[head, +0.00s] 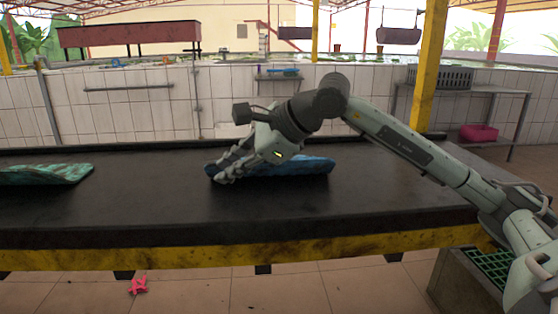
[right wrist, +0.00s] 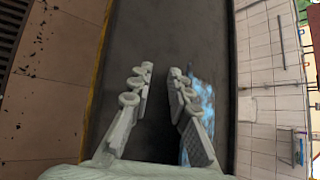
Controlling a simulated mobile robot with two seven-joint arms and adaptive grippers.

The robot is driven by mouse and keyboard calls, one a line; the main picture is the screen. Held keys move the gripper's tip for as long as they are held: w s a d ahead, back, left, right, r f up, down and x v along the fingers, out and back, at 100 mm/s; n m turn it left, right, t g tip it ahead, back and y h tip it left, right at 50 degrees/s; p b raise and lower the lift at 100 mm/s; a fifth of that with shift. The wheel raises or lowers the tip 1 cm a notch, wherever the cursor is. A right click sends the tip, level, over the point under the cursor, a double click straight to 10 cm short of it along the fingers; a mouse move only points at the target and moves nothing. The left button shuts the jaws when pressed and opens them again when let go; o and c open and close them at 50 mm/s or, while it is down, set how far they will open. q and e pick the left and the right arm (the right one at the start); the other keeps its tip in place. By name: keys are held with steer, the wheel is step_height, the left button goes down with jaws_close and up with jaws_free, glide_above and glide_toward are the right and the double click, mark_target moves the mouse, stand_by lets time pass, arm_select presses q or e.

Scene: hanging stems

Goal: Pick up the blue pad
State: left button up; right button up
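The blue pad (head: 312,167) lies on the dark table, partly hidden behind my right gripper and forearm in the head view. My right gripper (head: 222,172) is low over the table at the pad's left end. In the right wrist view the right gripper (right wrist: 161,70) is open, with bare dark tabletop between its fingers. The mottled blue pad (right wrist: 205,92) shows there just beyond the right-hand finger, partly covered by it. I cannot tell whether the finger touches the pad. My left gripper is not in view.
A teal pad (head: 48,174) lies at the left of the long black table (head: 130,212), which has a yellow front edge. A tiled wall (head: 130,104) stands behind. A pink basin (head: 478,132) is at the right. A pink scrap (head: 138,286) lies on the floor.

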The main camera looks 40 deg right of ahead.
steer(key=d+r+h, duration=0.2)
steer(key=d+r, duration=0.1)
steer(key=d, duration=0.1)
steer(key=h, duration=0.3)
glide_toward(251, 176)
steer(key=x, duration=0.6)
steer(key=shift+w+d+f, duration=0.1)
steer(key=shift+w+d, duration=0.1)
steer(key=shift+d, duration=0.05)
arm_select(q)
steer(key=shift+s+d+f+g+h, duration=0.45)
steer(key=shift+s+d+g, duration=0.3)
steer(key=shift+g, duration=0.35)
arm_select(e)
jaws_close()
